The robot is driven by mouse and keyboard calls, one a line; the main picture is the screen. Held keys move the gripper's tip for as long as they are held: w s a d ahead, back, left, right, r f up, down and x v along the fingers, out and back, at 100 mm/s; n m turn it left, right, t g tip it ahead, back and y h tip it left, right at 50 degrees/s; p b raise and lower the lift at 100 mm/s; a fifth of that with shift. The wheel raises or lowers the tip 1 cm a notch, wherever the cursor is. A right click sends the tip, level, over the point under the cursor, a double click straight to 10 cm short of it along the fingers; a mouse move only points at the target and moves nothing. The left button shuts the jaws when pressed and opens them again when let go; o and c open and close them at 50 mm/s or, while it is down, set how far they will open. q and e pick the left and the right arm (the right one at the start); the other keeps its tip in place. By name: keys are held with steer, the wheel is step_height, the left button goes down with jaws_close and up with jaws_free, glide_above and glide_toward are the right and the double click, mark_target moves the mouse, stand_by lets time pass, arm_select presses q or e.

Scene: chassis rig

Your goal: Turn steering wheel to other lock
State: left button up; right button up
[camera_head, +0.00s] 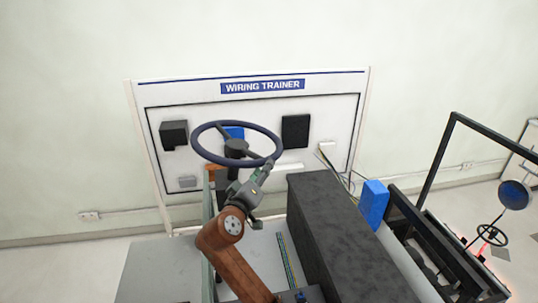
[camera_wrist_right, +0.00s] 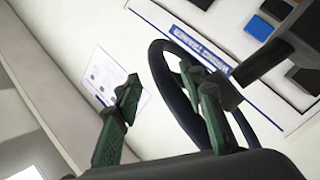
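The steering wheel (camera_head: 277,141) has a dark blue ring and a black hub, and stands in front of the wiring trainer board in the head view. My right gripper (camera_head: 266,168) is at the lower right of its rim. In the wrist view the wheel rim (camera_wrist_right: 160,72) runs between the fingers of my right gripper (camera_wrist_right: 160,98). One finger is outside the ring and the other is on its inner side. The fingers are spread, with a clear gap between the outer finger and the rim. My left gripper is not in view.
The wiring trainer board (camera_head: 155,94) stands behind the wheel against the wall. A long dark block (camera_head: 335,225) lies right of my arm, with a blue box (camera_head: 373,204) beyond it. A black frame (camera_head: 438,162) stands further right.

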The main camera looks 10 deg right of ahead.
steer(key=p+x, duration=0.1)
steer(key=x, duration=0.5)
steer(key=shift+w+r+p, duration=0.15)
steer(key=shift+w+p, duration=0.1)
steer(key=shift+p, duration=0.05)
steer(key=shift+w+d, duration=0.15)
steer(key=shift+w, duration=0.35)
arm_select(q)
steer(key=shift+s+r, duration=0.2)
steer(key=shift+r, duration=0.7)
arm_select(e)
steer(key=shift+d, duration=0.1)
steer(key=shift+c, duration=0.7)
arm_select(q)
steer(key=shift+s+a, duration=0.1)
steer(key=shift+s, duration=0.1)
arm_select(e)
jaws_close()
